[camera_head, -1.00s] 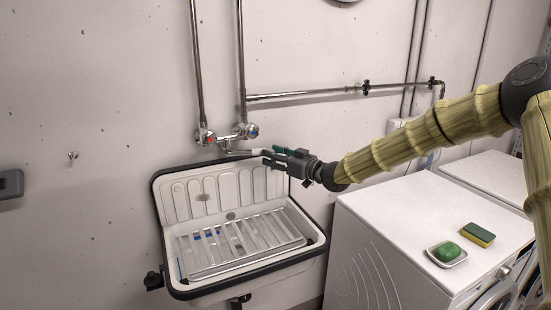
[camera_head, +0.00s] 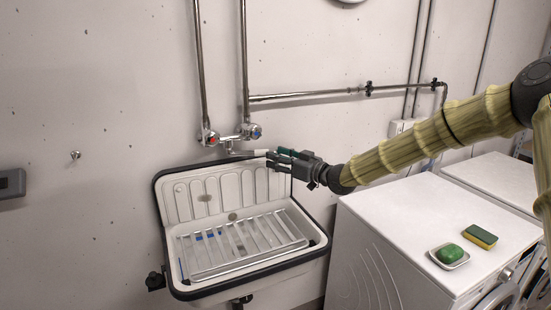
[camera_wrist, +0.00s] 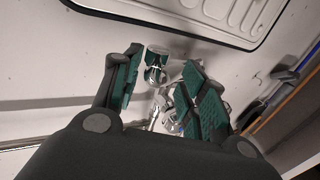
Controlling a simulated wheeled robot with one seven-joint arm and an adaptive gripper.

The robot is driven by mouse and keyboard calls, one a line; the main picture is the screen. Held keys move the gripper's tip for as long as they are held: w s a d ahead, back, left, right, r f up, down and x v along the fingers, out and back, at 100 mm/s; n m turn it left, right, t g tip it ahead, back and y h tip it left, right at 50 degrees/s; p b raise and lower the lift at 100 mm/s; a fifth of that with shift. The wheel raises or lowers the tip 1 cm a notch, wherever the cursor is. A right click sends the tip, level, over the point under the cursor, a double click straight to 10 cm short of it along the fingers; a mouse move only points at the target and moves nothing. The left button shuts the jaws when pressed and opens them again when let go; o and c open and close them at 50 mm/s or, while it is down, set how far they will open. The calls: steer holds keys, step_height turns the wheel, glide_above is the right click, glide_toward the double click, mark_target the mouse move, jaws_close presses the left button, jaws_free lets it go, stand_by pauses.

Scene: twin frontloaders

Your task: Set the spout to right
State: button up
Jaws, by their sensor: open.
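The wall tap (camera_head: 231,137) has a red-marked knob on its left and a blue-marked knob on its right. Its chrome spout (camera_head: 246,153) hangs below the tap body and points to the right, over the back of the sink. My gripper (camera_head: 274,157) is open at the spout's right end. In the wrist view, my gripper (camera_wrist: 160,88) has its green-padded fingers on either side of a chrome piece, apparently the spout's end (camera_wrist: 156,66). I cannot tell whether a finger touches it. The tap behind is partly hidden by the right finger.
A white sink (camera_head: 172,262) with a dark rim and a slatted rack (camera_head: 243,243) lies below the tap. A washing machine (camera_head: 390,215) stands at the right, carrying a soap dish (camera_head: 436,262) and a sponge (camera_head: 480,237). Pipes (camera_head: 310,96) run along the wall.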

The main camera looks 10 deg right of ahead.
steer(key=v, duration=1)
steer(key=shift+s+d, duration=0.2)
steer(key=shift+d, duration=0.15)
